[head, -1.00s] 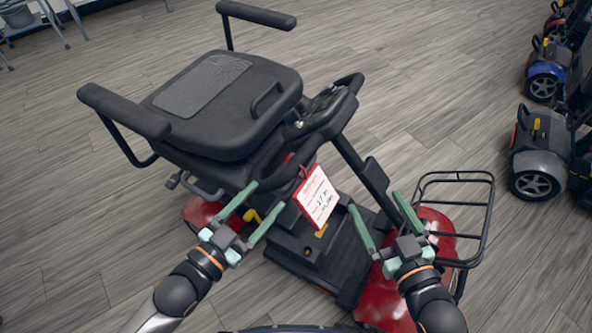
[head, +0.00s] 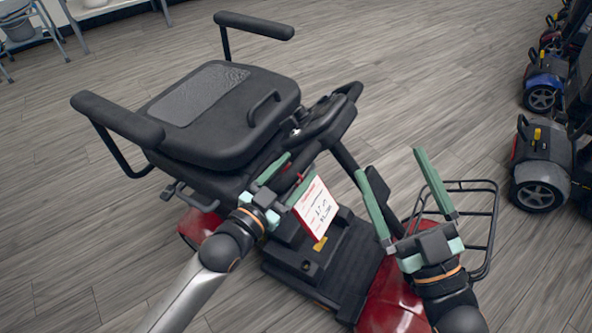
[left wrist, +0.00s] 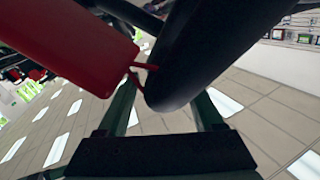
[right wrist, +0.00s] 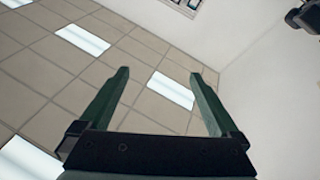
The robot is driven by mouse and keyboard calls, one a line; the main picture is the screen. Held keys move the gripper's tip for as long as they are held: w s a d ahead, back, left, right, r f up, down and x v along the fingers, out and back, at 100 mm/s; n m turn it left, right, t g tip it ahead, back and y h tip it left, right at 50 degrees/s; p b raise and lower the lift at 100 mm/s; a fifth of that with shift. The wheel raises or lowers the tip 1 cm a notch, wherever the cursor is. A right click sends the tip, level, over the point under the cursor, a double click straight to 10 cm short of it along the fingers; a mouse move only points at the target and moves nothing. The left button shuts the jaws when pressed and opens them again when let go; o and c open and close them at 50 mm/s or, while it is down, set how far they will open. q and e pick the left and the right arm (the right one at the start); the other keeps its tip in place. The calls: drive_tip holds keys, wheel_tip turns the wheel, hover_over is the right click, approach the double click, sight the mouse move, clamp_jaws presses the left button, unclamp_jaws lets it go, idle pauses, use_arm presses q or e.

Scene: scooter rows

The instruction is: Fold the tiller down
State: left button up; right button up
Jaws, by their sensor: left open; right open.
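The scooter's tiller is a black post (head: 344,158) rising from the red front end and leaning back to a handlebar head (head: 328,118) close to the seat. A red and white tag (head: 317,212) hangs at the near handle. My left gripper (head: 298,170) is open at that near handle, its tips partly hidden. In the left wrist view the black grip (left wrist: 185,65) lies between the spread fingers, beside the red tag (left wrist: 75,45); contact is unclear. My right gripper (head: 390,165) is open and empty, pointing up to the right of the post. The right wrist view shows only ceiling and wall between its fingers.
The black seat (head: 215,130) and its armrests (head: 118,118) stand behind and left of the tiller. A wire basket (head: 480,215) is at the front end, right of my right gripper. Other scooters (head: 540,165) line the right edge. Open wood floor surrounds the scooter.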

use_arm(q)
drive_tip(key=shift+w+d, duration=0.3)
drive_tip(key=shift+w, duration=0.05)
drive_tip(key=c, duration=1)
clamp_jaws()
drive_tip(key=shift+f, duration=0.15)
